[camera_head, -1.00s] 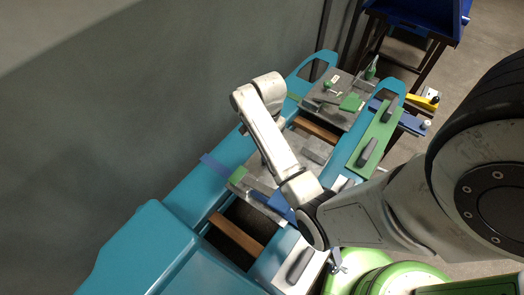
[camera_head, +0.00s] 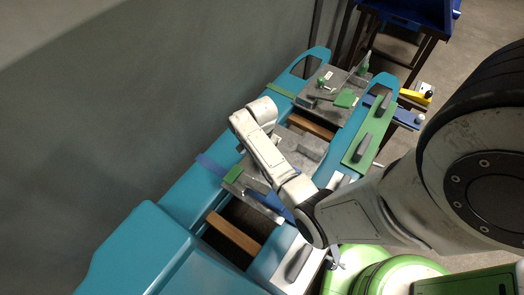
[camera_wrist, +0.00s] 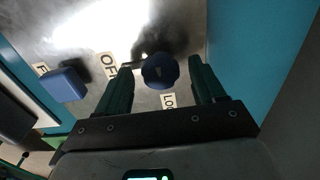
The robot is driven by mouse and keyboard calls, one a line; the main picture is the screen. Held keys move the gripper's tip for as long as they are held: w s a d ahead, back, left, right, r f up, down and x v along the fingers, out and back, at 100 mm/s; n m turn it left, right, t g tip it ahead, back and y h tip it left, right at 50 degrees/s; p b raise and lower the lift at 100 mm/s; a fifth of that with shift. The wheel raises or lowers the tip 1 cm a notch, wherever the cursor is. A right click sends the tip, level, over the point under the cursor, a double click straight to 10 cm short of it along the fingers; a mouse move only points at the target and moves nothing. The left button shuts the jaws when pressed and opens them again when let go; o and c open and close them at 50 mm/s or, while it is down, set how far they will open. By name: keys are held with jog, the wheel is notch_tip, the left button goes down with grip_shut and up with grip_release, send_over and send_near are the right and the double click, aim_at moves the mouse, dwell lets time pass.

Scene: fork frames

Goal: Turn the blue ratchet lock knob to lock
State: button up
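The blue knob (camera_wrist: 160,71) is round and sits on a shiny metal plate (camera_wrist: 150,38) in the wrist view. My gripper (camera_wrist: 162,82) is open, with one dark green finger on each side of the knob. Gaps show between the knob and both fingers; I cannot tell its depth between them. In the head view I cannot make out the knob or my fingertips.
A second blue block-shaped part (camera_wrist: 64,85) stands left of the gripper beside another label. A teal surface (camera_wrist: 262,50) rises close on the right.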

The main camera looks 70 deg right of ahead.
jog(key=c, duration=1)
jog(key=shift+o, duration=0.2)
jog(key=shift+r+n+p, duration=0.1)
jog(key=shift+n+p, duration=0.2)
jog(key=shift+p, duration=0.05)
jog(key=n+p, duration=0.1)
jog(key=n, duration=0.2)
jog(key=shift+p, duration=0.4)
jog(key=n+p, duration=0.2)
jog(key=n, duration=0.3)
jog(key=n+p, duration=0.1)
jog(key=n, duration=0.3)
jog(key=shift+n, duration=0.4)
jog(key=n, duration=0.4)
jog(key=shift+p, duration=0.4)
jog(key=shift+n, duration=0.3)
